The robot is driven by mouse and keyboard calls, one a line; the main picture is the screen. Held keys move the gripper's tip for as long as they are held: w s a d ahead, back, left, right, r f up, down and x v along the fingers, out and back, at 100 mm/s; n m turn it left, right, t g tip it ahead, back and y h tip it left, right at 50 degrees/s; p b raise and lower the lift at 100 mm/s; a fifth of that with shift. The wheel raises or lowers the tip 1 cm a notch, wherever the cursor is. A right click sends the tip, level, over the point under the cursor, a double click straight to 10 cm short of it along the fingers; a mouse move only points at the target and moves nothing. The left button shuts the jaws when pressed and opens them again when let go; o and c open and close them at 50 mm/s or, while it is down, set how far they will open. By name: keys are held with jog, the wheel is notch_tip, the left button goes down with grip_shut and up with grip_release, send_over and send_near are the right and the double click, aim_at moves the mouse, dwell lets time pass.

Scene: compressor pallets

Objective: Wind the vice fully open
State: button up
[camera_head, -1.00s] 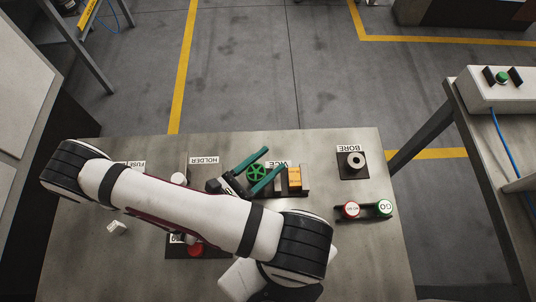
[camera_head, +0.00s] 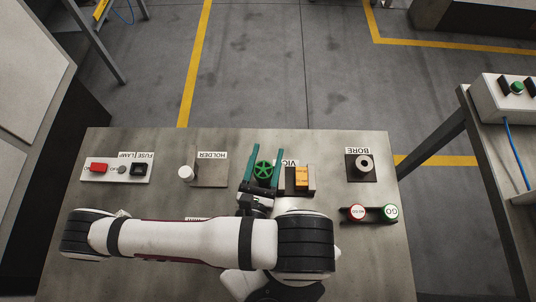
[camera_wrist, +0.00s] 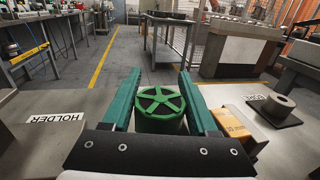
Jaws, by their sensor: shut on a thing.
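The vice (camera_head: 290,188) stands on the bench with a dark base, an orange-yellow block (camera_head: 302,177) on it and a green five-spoked handwheel (camera_head: 263,170) at its left. My gripper (camera_head: 265,150) reaches from the near side, its two teal fingers on either side of the handwheel and shut on it. In the wrist view, the handwheel (camera_wrist: 160,102) lies between the fingers, and the block (camera_wrist: 230,122) is just right of the right finger. The vice's jaw gap cannot be made out, and its label is partly covered.
To the left are the holder plate (camera_head: 212,173), a white knob (camera_head: 185,172) and the fuse/lamp board (camera_head: 117,169). To the right are the bore ring (camera_head: 361,163) and the go/no-go gauge (camera_head: 374,213). My arm covers the near bench.

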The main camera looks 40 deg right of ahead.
dwell(0.5)
jog(key=o, duration=1.4)
jog(key=shift+c, duration=0.2)
